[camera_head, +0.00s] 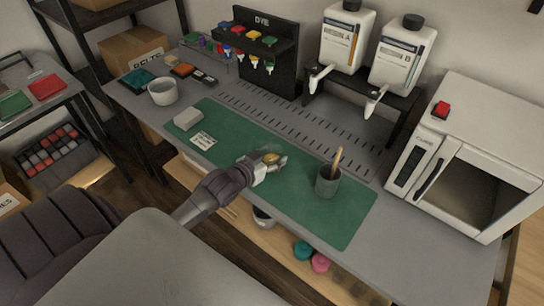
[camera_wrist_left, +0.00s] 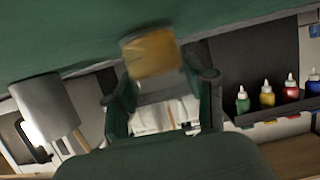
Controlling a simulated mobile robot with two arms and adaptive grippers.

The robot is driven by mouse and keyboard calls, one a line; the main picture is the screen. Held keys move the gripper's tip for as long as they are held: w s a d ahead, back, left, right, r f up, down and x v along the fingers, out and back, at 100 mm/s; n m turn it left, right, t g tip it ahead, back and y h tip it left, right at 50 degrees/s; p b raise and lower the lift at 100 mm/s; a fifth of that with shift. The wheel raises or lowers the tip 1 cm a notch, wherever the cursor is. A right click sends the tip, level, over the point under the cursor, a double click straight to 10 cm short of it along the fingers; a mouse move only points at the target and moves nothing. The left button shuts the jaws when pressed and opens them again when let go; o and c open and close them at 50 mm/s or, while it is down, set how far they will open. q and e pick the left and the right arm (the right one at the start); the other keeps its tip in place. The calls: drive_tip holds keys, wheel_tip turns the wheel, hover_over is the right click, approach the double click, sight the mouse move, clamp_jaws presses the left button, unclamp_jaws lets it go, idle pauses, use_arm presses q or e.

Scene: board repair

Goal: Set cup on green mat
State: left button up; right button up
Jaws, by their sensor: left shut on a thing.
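The cup (camera_head: 270,158) is small, seemingly clear, with amber contents at its bottom. My left gripper (camera_head: 272,163) is shut on it, over the middle of the green mat (camera_head: 232,150). In the left wrist view, which is upside down, the cup's amber part (camera_wrist_left: 152,52) shows between the fingers of my left gripper (camera_wrist_left: 165,92). The cup looks roughly upright. I cannot tell whether its base touches the mat. My right gripper is not in view.
A dark cup with a wooden stick (camera_head: 327,181) stands on the mat to the right. A grey block (camera_head: 188,119) and a paper label (camera_head: 203,140) lie at the mat's left. A white bowl (camera_head: 163,92), dye rack (camera_head: 262,50), two dispensers (camera_head: 345,38) and an oven (camera_head: 470,155) stand around it.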

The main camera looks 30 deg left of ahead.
use_arm(q)
drive_tip(key=shift+f, duration=0.15)
drive_tip(key=o, duration=1.2)
drive_tip(key=v, duration=1.2)
drive_tip(key=shift+r, duration=0.25)
drive_tip(key=shift+f, duration=0.1)
